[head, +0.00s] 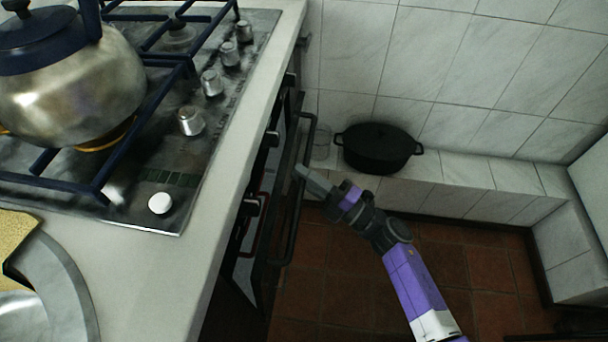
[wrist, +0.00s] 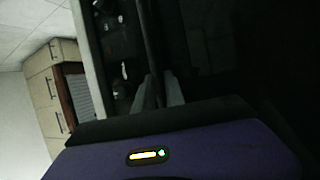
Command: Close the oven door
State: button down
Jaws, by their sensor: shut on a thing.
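The oven door (head: 298,118) is dark and sits on the front of the stove below the counter edge. It seems to stand a little out from the front, but how far is hard to tell from above. Its long dark bar handle (head: 290,225) runs along the outer side. My gripper (head: 304,176) reaches in from the lower right and is shut on the handle. In the wrist view the dark handle bar (wrist: 151,45) passes between the two grey fingers (wrist: 160,90). Much of the door's face is too dark to see there.
A steel kettle (head: 70,85) stands on the gas hob (head: 165,165). A black pot (head: 378,148) and a clear glass (head: 322,140) stand on a tiled ledge (head: 515,175) by the wall. The tiled floor (head: 480,270) right of my arm is clear.

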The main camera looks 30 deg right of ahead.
dwell(0.7)
jog(key=shift+w+a+r, duration=0.2)
jog(key=shift+w+a, duration=0.5)
jog(key=shift+a, duration=0.35)
jog(key=shift+w+a+r, duration=0.15)
jog(key=shift+w+a, duration=0.55)
jog(key=shift+a, duration=0.3)
jog(key=c, duration=1.7)
grip_release()
jog(key=shift+a, duration=0.1)
jog(key=v, duration=0.8)
jog(key=shift+d, duration=0.2)
